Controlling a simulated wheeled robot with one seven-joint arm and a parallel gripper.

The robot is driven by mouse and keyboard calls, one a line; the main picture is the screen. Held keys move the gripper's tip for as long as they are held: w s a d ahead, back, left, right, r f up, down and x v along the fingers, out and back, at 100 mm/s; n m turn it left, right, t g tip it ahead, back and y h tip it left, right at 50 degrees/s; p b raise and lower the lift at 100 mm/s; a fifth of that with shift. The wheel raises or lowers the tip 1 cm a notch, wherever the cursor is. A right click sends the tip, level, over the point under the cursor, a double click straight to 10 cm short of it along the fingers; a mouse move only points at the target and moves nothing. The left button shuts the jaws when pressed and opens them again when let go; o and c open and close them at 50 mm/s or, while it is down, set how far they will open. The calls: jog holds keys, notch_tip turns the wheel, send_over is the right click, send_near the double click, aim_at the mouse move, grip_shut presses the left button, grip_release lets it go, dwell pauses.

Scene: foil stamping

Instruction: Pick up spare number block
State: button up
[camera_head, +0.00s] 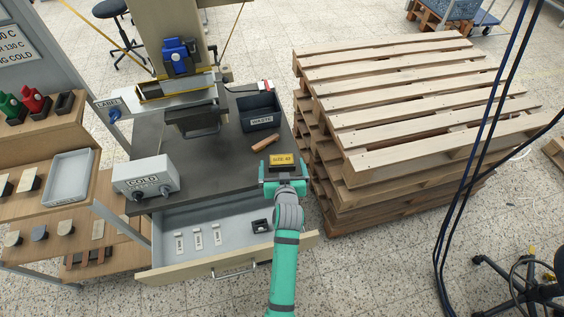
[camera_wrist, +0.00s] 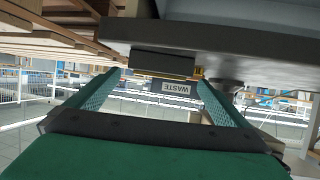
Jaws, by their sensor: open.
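A black block with a yellow label reading what looks like "SIZE 40" (camera_head: 282,159) is at the right edge of the dark bench top (camera_head: 215,165). My gripper (camera_head: 284,172) is open at the near side of this block, with a finger towards each side. In the wrist view, which looks upside down, a dark block with a yellow edge (camera_wrist: 163,65) shows ahead between my open fingers (camera_wrist: 160,82). I cannot tell whether the fingers touch it. A small black piece (camera_head: 261,226) lies in the open drawer (camera_head: 225,226). I cannot tell which piece is the spare.
A black waste bin (camera_head: 260,113), a wooden piece (camera_head: 266,143) and a grey "COLD" box (camera_head: 146,178) stand on the bench. The stamping press (camera_head: 190,90) is behind. Stacked pallets (camera_head: 400,110) stand close on the right. Several white pieces lie in the drawer.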

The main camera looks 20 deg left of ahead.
aim_at(282, 161)
jog(key=shift+f+x, duration=0.15)
jog(key=shift+x, duration=1)
jog(key=shift+f+x, duration=0.15)
jog(key=shift+x, duration=1.05)
jog(key=shift+s+d, duration=0.1)
jog(key=shift+s, duration=0.15)
jog(key=c, duration=1.8)
jog(key=shift+w+r, duration=0.1)
jog(key=shift+r, duration=0.15)
jog(key=c, duration=0.4)
